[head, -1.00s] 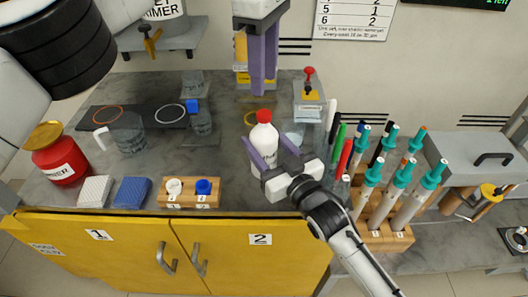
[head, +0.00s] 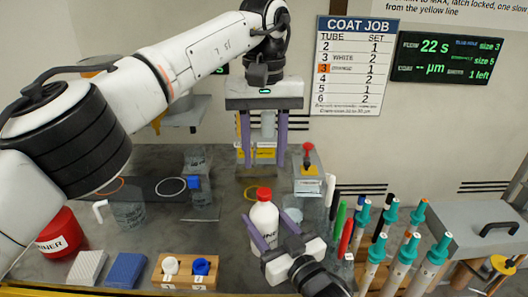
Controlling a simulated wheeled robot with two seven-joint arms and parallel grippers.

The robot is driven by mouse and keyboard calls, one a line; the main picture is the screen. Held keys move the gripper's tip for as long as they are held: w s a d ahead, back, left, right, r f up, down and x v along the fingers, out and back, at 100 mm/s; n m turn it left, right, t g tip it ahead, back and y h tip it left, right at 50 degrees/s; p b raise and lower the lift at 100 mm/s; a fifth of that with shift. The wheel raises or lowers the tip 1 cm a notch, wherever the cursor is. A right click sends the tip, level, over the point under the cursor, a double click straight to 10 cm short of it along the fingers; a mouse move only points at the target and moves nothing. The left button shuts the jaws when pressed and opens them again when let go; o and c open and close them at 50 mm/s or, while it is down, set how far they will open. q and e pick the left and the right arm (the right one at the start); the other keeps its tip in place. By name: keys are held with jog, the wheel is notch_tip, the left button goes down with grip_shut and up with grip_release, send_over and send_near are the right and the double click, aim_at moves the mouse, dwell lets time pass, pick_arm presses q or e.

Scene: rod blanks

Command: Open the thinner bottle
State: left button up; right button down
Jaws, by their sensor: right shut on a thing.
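A white bottle (head: 264,224) with a red cap (head: 264,193) stands upright on the grey bench; its label is partly covered and I cannot read it fully. My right gripper (head: 274,230) is shut on the bottle's body, low down. The cap is on the bottle. My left gripper (head: 262,160) hangs above the cap in the picture, fingers pointing down, apart and with nothing held between them. A red container (head: 59,238) with a label ending in "NNER" stands at the far left, partly hidden by my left arm.
A rack of teal-capped tubes (head: 399,262) and several markers (head: 345,238) stand to the right. A wooden block with a white and a blue cap (head: 185,271) and two sponges (head: 126,270) lie at the front left. A beaker (head: 128,214) stands at the left.

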aim_at(264, 191)
pick_arm(q)
jog(key=shift+f+m, duration=0.3)
jog(key=shift+f, duration=3.75)
